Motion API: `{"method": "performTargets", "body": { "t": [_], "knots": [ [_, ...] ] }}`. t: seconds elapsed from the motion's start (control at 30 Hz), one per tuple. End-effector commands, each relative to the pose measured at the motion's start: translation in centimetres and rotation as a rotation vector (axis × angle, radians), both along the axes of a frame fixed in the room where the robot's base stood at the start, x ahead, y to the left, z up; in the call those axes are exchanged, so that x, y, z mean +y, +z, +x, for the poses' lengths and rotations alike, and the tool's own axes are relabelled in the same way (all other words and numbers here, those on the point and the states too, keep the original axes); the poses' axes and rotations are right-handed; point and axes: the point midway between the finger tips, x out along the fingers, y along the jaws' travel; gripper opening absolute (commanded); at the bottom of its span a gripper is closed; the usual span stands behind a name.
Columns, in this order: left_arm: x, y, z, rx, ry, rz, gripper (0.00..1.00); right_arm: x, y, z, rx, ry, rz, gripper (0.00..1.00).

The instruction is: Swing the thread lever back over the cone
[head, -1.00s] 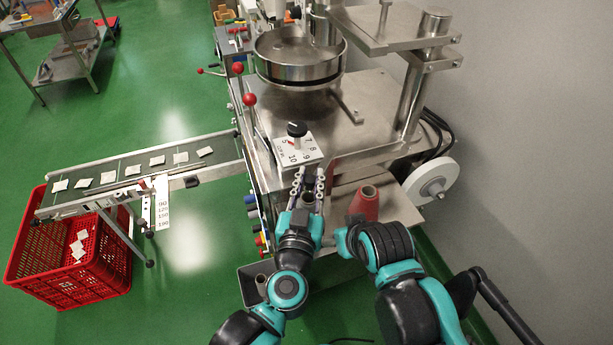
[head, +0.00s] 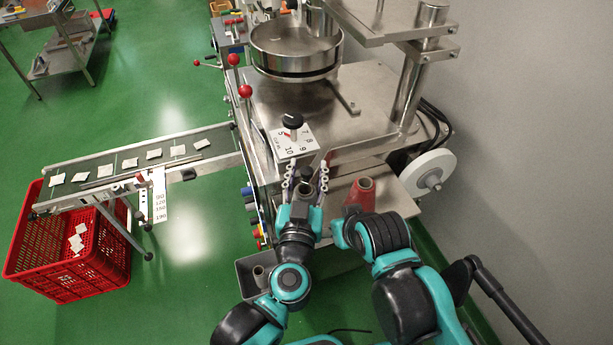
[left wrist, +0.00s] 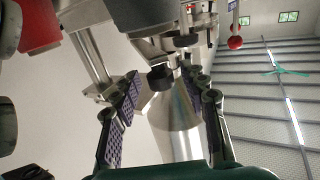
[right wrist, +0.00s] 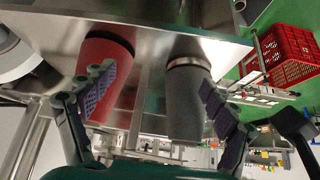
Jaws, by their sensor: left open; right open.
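A red cone (head: 361,195) stands on the steel shelf, right of my left gripper; it also shows in the right wrist view (right wrist: 106,58). A grey cone (right wrist: 187,100) is beside it there. In the head view a small cone top (head: 305,187) shows between the spread fingers of my left gripper (head: 306,172), which is open. In the left wrist view the open fingers (left wrist: 165,88) flank a shiny steel body (left wrist: 178,128) and a dark knob (left wrist: 160,78). I cannot make out the thread lever for certain.
A dial plate (head: 291,142) with a black knob lies just beyond my left gripper. A white wheel (head: 427,173) is at the right, near the wall. Red-ball levers (head: 245,91), a conveyor (head: 130,165) and a red crate (head: 70,260) are at the left.

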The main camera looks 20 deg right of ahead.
Motion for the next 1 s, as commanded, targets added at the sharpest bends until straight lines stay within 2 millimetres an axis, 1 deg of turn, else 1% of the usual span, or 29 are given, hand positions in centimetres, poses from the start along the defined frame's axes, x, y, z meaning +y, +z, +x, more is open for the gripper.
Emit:
{"method": "performTargets", "body": {
  "t": [0.07,0.17,0.4,0.6,0.8,1.0],
  "knots": [
    [0.1,0.0,-0.5,0.0,-0.002,0.0,0.44,0.0,0.0,0.0,0.0,0.0,0.0,0.86],
    [0.6,0.0,-1.8,0.0,-0.003,0.0,0.44,0.0,0.0,0.0,0.0,0.0,0.0,0.86],
    [2.4,0.0,-6.6,0.0,-0.007,0.0,0.44,0.0,0.0,0.0,0.0,0.0,0.0,0.86],
    [3.5,0.0,-9.5,0.0,-0.006,0.0,0.44,0.0,0.0,0.0,0.0,0.0,0.0,0.86],
    [4.2,0.0,-10.9,0.0,-0.003,0.0,0.44,0.0,0.0,0.0,0.0,0.0,0.0,0.86],
    [4.3,0.0,-11.1,0.0,-0.001,0.0,0.44,0.0,0.0,0.0,0.0,0.0,0.0,0.86]
  ]
}}
